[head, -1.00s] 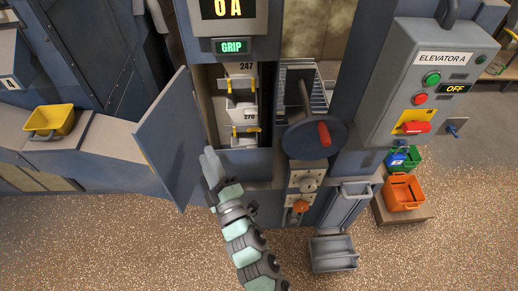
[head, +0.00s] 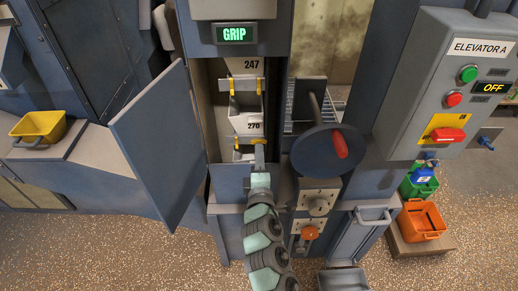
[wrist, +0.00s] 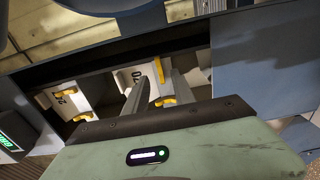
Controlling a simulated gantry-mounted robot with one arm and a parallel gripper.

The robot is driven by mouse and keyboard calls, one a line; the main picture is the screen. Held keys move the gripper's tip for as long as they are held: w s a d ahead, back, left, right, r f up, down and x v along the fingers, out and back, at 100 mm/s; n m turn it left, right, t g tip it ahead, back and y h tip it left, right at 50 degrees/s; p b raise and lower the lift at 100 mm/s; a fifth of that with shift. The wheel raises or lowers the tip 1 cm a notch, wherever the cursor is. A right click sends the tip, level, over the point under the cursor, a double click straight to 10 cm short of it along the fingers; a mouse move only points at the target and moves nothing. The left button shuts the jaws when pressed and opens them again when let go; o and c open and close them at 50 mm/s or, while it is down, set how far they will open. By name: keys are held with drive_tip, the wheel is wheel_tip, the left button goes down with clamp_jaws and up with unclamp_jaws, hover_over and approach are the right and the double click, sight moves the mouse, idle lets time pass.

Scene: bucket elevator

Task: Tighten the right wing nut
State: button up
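The open elevator casing shows white buckets numbered 247 (head: 250,66) and 270 (head: 254,129). Small yellow pieces, seemingly the wing nuts, sit at both sides of each bucket. On bucket 270, the left one (head: 237,142) is clear, and the right one (head: 259,141) is right at my gripper (head: 259,157). In the wrist view my gripper (wrist: 160,82) has its two fingers apart. A yellow piece (wrist: 167,101) shows in the gap between them, another (wrist: 159,70) near the tips. I cannot tell whether either finger touches. My arm hides the casing below.
An open door (head: 158,145) stands left of the opening. A dark handwheel with a red handle (head: 323,150) is close on the right. The control box (head: 445,85) reads OFF. A green GRIP sign (head: 235,34) hangs above. A yellow bin (head: 40,127) is far left.

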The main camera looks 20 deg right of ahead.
sight(259, 142)
drive_tip(key=shift+x, duration=2)
drive_tip(key=shift+c, duration=0.5)
clamp_jaws()
